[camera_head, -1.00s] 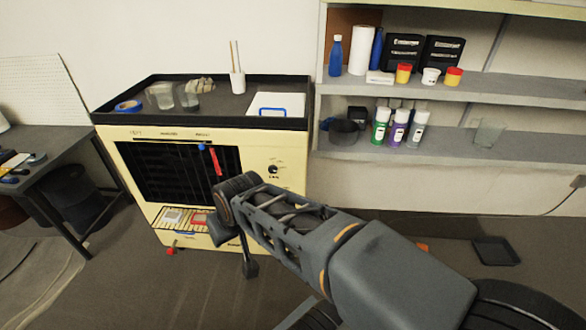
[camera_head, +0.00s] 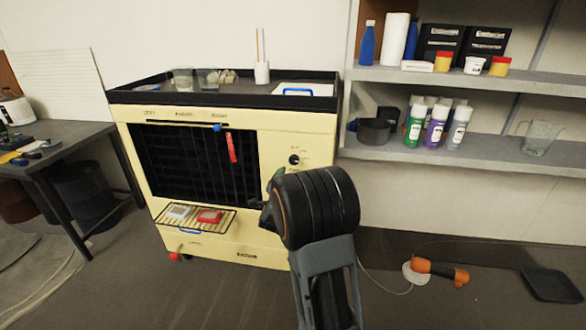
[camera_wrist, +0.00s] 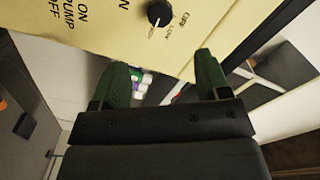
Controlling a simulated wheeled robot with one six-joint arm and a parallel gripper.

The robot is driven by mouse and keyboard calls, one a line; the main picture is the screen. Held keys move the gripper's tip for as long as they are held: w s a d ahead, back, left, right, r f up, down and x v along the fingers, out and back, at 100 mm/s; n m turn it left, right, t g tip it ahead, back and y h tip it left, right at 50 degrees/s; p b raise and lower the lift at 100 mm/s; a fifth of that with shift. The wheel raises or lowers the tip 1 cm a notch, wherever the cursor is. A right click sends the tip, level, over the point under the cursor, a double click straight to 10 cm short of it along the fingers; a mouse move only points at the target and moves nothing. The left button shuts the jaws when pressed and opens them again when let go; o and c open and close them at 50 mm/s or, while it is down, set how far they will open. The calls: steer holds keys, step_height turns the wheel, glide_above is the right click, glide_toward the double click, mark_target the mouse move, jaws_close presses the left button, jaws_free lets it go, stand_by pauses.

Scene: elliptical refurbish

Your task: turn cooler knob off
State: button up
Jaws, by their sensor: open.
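The cooler (camera_head: 278,138) is a cream cabinet with a dark grille, standing against the wall in the head view. Its black round knob (camera_head: 294,160) is on the panel right of the grille. In the wrist view the knob (camera_wrist: 160,13) is at the top, with a light pointer mark and lettering around it. My gripper (camera_wrist: 157,75) is open and empty, its two green fingers apart, with the knob beyond the fingertips and not touched. In the head view my wrist hides most of the gripper; one green fingertip shows below and left of the knob.
A black tray top (camera_head: 225,98) on the cooler holds glasses and a white cup. Shelves (camera_head: 460,154) with bottles stand to the right. A dark table (camera_head: 75,140) is at the left. An orange tool (camera_head: 440,271) and a black tray (camera_head: 553,285) lie on the floor.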

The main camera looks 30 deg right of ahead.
mark_target(294, 161)
steer(key=x, duration=1.2)
steer(key=shift+w+d, duration=0.25)
steer(key=shift+w, duration=0.05)
steer(key=shift+c, duration=0.3)
